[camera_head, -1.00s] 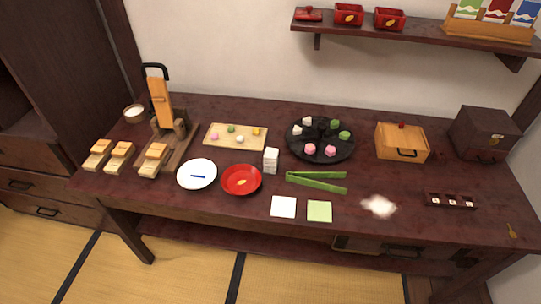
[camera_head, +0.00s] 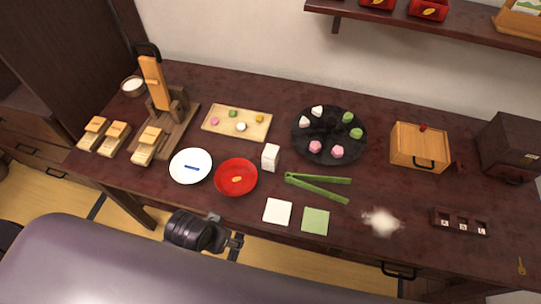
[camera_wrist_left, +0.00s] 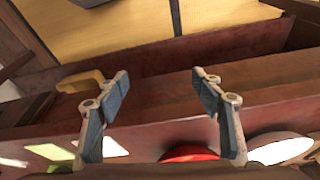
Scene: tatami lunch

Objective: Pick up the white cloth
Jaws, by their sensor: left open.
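The white cloth (camera_head: 277,211) is a small flat square near the front edge of the dark table, just left of a green cloth (camera_head: 315,221). My left gripper (camera_head: 230,231) is in front of the table edge, to the left of the white cloth and apart from it. It is open and empty; the left wrist view shows its two fingers (camera_wrist_left: 162,87) spread wide before the table's front. There the white cloth (camera_wrist_left: 112,148) seems to show low down, partly hidden by a finger. My right gripper is not in view.
A red plate (camera_head: 236,189) and a white plate (camera_head: 189,178) lie left of the cloth. Green tongs (camera_head: 318,194) and a white block stack (camera_head: 270,158) are behind it. A white powder pile (camera_head: 381,221) lies to the right.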

